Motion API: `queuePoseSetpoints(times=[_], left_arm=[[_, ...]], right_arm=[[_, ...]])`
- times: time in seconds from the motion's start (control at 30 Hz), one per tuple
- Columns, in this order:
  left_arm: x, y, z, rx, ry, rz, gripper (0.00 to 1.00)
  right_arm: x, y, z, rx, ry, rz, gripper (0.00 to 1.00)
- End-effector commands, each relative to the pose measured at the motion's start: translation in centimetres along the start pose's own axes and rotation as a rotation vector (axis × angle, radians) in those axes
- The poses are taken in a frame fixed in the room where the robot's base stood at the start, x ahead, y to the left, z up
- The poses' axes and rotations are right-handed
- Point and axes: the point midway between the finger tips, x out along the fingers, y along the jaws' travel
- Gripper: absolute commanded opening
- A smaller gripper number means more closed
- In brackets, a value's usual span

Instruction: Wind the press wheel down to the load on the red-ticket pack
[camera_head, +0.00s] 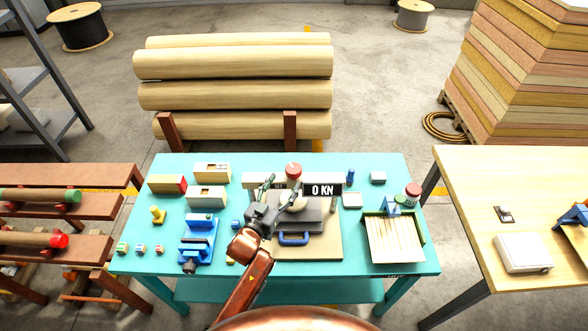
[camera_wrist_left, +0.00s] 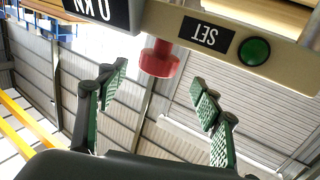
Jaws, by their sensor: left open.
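The press stands in the middle of the teal table, with a pale crossbar (camera_head: 250,180) and a black display (camera_head: 322,190) reading 0 KN. A red round knob (camera_head: 293,169) tops it; a red knob-like part (camera_wrist_left: 159,60) also shows in the left wrist view, near a SET label and a green button (camera_wrist_left: 254,51). My left gripper (camera_head: 283,184) is open and empty in front of the press. In the wrist view its green-padded fingers (camera_wrist_left: 158,78) spread either side of the red part, apart from it. I cannot make out a red-ticket pack. My right gripper is out of view.
A blue vise-like tool (camera_head: 197,240) and small blocks stand left of the press. A blue handle (camera_head: 293,239) fronts the press. Logs (camera_head: 235,95) lie behind the table.

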Motion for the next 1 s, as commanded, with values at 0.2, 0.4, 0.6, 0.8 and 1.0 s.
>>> queuePoseSetpoints(times=[0.2, 0.4, 0.6, 0.8, 1.0], left_arm=[[2.7, 0.4, -0.6, 0.002, 0.013, 0.009, 0.60], [5.8, 0.4, -0.5, 0.002, 0.011, 0.008, 0.60], [7.6, 0.3, -0.4, 0.002, 0.010, 0.007, 0.60], [7.9, 0.3, -0.4, 0.002, 0.010, 0.007, 0.60], [7.9, 0.3, -0.4, 0.002, 0.010, 0.007, 0.55]], right_arm=[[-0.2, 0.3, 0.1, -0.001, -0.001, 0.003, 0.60], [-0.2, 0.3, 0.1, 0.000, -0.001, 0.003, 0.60], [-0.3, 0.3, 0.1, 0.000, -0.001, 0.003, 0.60], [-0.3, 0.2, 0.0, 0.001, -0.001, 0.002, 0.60], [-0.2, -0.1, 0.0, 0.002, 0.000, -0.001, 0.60]])
